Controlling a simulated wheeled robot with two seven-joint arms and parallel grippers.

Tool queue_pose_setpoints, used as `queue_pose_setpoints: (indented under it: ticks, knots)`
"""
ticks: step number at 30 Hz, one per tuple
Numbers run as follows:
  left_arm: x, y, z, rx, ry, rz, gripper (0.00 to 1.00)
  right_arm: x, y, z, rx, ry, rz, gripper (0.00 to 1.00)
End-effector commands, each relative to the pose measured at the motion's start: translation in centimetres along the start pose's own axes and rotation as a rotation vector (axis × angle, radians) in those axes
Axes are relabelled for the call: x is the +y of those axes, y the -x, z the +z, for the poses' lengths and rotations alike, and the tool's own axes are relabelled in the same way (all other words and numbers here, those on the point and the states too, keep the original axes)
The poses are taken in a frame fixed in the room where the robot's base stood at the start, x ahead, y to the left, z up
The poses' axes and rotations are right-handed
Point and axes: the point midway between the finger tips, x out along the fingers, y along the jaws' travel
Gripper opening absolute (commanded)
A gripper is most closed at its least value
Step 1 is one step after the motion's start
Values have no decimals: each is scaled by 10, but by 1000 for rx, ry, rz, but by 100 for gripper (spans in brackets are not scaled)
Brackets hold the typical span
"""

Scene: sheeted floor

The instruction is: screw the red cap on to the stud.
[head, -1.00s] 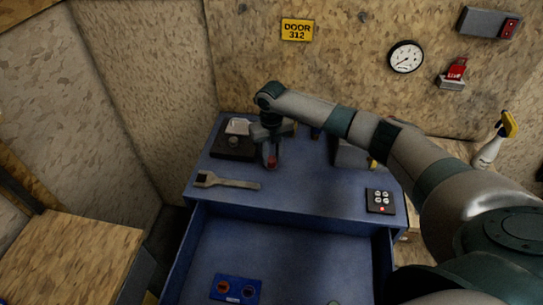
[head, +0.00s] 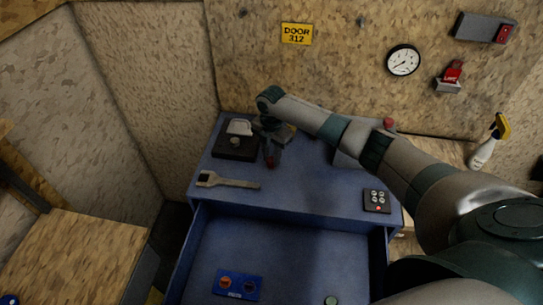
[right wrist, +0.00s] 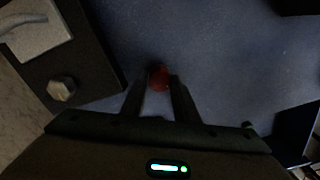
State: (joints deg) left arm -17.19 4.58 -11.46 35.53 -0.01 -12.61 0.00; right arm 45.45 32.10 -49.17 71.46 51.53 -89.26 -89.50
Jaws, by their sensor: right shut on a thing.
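My right gripper (head: 270,153) points down over the blue bench top. It is shut on the red cap (head: 270,162), which also shows between the two fingertips in the right wrist view (right wrist: 159,77). No stud can be made out under the cap, and the gripper and cap hide that spot. A dark plate (head: 228,154) lies to the left of the gripper, with a small pale hexagonal piece (right wrist: 62,90) standing on it. I cannot tell whether this piece is the stud. My left gripper is not in view.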

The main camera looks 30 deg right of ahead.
Motion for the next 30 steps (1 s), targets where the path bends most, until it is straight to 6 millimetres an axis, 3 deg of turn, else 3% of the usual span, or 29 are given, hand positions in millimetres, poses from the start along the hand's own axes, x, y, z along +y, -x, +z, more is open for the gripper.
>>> queue_pose_setpoints:
  ticks: [1, 2, 4, 20, 30]
  knots:
    - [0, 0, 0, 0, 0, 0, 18, 0, 0, 0, 1, -52, 1, 0]
    - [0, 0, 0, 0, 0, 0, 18, 0, 1, 0, 0, -42, 1, 34]
    - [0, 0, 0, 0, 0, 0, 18, 0, 1, 0, 0, -39, 1, 49]
    - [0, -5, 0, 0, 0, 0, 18, 1, 9, 1, -1, -35, 1, 49]
    - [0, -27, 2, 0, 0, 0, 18, 1, 60, 1, -2, -35, 5, 49]
